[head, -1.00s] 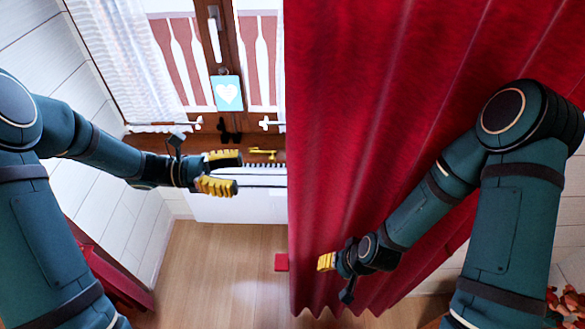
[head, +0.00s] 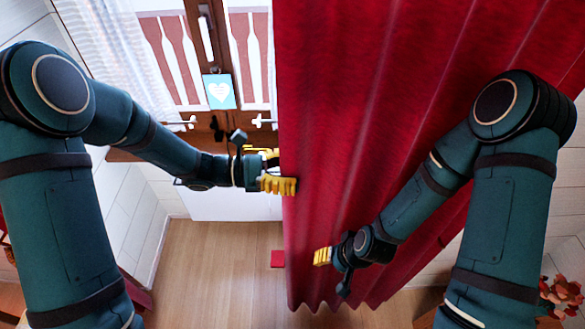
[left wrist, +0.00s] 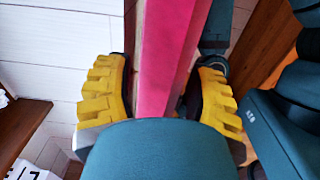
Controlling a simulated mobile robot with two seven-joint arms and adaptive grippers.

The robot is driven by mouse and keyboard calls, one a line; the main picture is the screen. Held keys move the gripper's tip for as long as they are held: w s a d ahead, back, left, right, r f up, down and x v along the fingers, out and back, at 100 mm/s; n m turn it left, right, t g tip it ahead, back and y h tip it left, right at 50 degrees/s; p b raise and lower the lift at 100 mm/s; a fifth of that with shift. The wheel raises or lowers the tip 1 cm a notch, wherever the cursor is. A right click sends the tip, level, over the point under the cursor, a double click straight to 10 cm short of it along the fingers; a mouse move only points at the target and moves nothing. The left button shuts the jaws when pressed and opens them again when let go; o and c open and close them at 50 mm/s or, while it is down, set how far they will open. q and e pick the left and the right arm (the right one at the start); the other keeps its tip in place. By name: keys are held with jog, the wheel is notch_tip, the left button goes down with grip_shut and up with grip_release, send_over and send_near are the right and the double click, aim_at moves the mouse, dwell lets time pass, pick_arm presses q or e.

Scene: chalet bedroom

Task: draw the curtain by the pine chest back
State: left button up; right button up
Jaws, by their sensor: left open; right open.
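The red curtain (head: 370,110) hangs in long folds over the right half of the window in the head view. Its free edge is on the left. My left gripper (head: 285,172) is open at that edge. In the left wrist view the curtain's edge (left wrist: 168,50) stands between the spread yellow fingers of my left gripper (left wrist: 158,95); I cannot tell whether they touch it. My right gripper (head: 322,257) is lower, in front of the curtain near its left edge, open and empty. I cannot make out the pine chest for certain.
A window with a blue heart sign (head: 219,91) and a sheer white curtain (head: 105,45) is behind my left arm. A white radiator (head: 225,206) is below the sill. A small red object (head: 278,258) lies on the clear wooden floor (head: 205,275). Red flowers (head: 562,292) are at lower right.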

pick_arm(q)
jog(key=shift+d, duration=0.1)
grip_shut()
dwell(0.3)
jog(key=d+b, duration=0.4)
jog(key=d, duration=1.8)
grip_release()
